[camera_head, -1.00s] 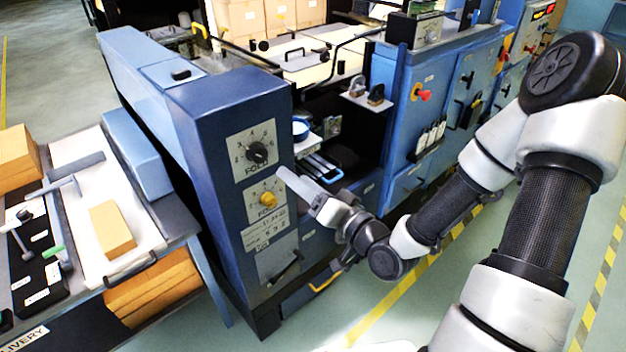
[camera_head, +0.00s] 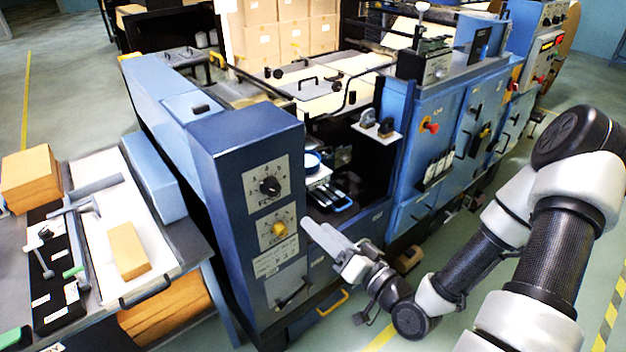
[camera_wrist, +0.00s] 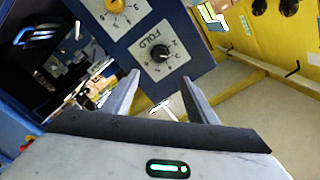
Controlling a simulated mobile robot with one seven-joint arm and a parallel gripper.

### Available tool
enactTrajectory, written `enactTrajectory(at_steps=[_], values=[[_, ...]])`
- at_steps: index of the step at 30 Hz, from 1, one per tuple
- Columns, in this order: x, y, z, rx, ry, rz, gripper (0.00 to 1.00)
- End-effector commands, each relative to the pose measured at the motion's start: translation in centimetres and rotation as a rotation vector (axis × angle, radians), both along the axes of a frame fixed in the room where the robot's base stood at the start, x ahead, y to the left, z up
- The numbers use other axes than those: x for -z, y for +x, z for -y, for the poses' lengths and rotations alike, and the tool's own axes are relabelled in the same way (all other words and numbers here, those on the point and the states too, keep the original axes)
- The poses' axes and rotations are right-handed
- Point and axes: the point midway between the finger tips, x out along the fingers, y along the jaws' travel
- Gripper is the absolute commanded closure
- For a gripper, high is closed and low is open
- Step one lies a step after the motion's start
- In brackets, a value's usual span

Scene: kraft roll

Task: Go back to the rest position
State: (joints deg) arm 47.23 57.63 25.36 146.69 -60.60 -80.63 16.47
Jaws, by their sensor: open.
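My gripper (camera_head: 312,226) is in front of the blue machine post with the two dials, at the height of the lower, yellow dial (camera_head: 279,229). In the wrist view my gripper (camera_wrist: 160,88) shows two fingers apart with nothing between them. Beyond the fingers are the black fold dial (camera_wrist: 159,53) and part of the yellow dial (camera_wrist: 116,5). The black dial also shows in the head view (camera_head: 269,186). I cannot tell whether a fingertip touches the post.
A delivery table (camera_head: 196,246) at left holds tools, a small kraft block (camera_head: 128,250) and stacked brown paper (camera_head: 30,178). Blue cabinets (camera_head: 440,150) with a red knob (camera_head: 431,127) stand behind my arm. Open floor (camera_head: 510,265) lies around my arm.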

Motion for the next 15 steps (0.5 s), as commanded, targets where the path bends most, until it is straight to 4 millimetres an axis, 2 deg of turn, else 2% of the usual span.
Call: enactTrajectory(at_steps=[4,7,10,12,15], values=[[0.2,0.2,-0.2,-0.012,-0.039,-0.007,0.47],[1.3,0.6,-0.5,-0.051,-0.174,-0.041,0.47],[2.8,1.5,-0.1,-0.097,-0.401,-0.097,0.47],[3.3,2.1,0.9,-0.115,-0.581,-0.144,0.47],[2.6,3.0,3.0,-0.109,-0.812,-0.208,0.47]])
